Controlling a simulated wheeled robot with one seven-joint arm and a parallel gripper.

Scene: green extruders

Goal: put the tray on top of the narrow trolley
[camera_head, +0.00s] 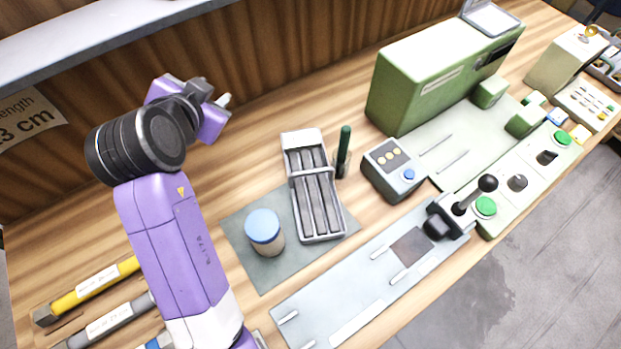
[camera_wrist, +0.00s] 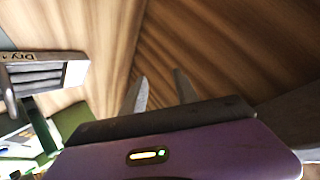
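A grey metal tray (camera_head: 342,232) with long bars, a crossing handle and a pale end block lies on a grey mat on the wooden bench in the head view. My gripper (camera_head: 226,101) is raised to the left of the tray and apart from it. In the wrist view its two fingers (camera_wrist: 160,83) are spread with nothing between them. A grey slotted piece with an upside-down "Dry" label (camera_wrist: 45,75), probably the tray's end, shows at the left there. I cannot make out a narrow trolley in either view.
A blue-lidded jar (camera_head: 264,232) stands on the mat (camera_head: 270,277) beside the tray. A dark green-topped cylinder (camera_head: 343,150) and a button box (camera_head: 394,168) stand to the right. A green machine (camera_head: 430,80) is behind; a shelf (camera_head: 90,35) overhangs the back left.

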